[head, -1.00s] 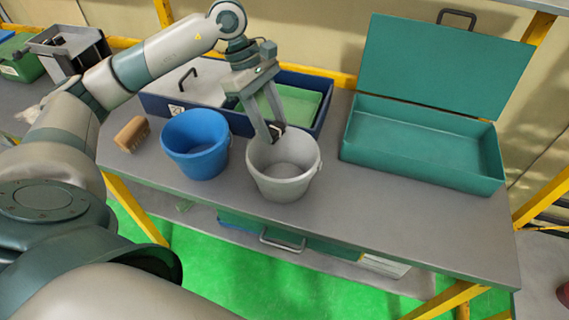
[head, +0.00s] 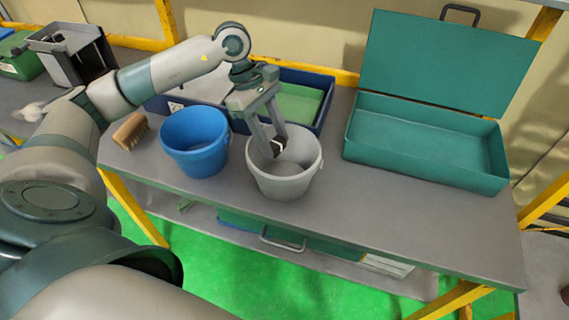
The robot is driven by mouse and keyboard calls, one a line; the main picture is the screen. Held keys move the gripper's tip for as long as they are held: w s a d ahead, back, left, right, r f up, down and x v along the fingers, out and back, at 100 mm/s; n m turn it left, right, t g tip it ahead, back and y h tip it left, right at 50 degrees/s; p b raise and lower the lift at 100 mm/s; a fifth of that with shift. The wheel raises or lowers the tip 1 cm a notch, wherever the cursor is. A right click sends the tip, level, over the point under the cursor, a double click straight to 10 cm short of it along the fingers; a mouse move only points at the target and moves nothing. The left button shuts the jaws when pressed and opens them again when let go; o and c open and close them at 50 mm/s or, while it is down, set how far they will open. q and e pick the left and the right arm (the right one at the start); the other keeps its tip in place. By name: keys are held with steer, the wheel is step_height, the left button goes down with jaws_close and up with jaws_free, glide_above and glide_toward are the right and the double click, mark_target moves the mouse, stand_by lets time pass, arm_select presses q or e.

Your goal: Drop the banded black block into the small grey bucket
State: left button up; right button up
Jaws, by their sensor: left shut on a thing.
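The small grey bucket (head: 286,185) stands upright on the grey workbench, just right of a blue bucket. My left gripper (head: 276,148) points down into the grey bucket's mouth, its fingertips at or just below the rim level. It is shut on the banded black block (head: 278,144), a small dark piece with a pale band, mostly hidden between the fingers. The inside of the grey bucket around the fingers looks empty. My right gripper is not in view.
The blue bucket (head: 194,144) stands close on the left, with a wooden brush (head: 130,130) beyond it. A dark blue tray (head: 325,105) lies behind the buckets. An open teal toolbox (head: 425,152) stands to the right. The bench front between is clear.

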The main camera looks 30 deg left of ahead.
arm_select(q)
steer(key=o, duration=1.1)
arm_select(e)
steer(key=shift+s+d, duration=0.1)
arm_select(q)
steer(key=shift+b+v, duration=0.35)
steer(key=shift+v, duration=0.4)
steer(key=b+v, duration=0.3)
steer(key=v, duration=1.3)
steer(key=shift+w+b, duration=0.1)
steer(key=shift+b, duration=0.3)
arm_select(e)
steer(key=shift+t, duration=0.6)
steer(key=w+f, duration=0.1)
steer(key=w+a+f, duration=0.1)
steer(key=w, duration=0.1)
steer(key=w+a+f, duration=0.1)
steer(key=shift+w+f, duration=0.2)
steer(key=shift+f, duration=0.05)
arm_select(q)
steer(key=shift+f, duration=0.1)
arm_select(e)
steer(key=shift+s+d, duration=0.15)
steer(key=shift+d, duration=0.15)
